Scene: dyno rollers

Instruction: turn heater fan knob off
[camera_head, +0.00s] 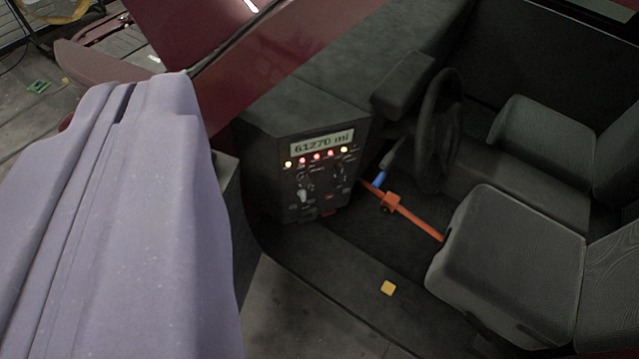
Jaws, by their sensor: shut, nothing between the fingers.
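The dashboard control panel (318,178) stands in the middle of the view, facing me. It has a lit display reading "61270 mi" and a row of red and yellow lights below it. A pale knob (303,195) sits at the panel's lower left, and a darker dial shows to its right. The labels are too small to read, so I cannot tell which is the heater fan knob. My gripper (128,90), large and lavender, fills the left side. Its fingers are together with only a thin dark seam between them. It appears left of the panel, apart from the knobs.
A steering wheel (440,125) is right of the panel. Dark seats (515,260) fill the right side. An orange bar (410,215) with a blue end crosses the footwell. Red bodywork (260,75) is behind the panel.

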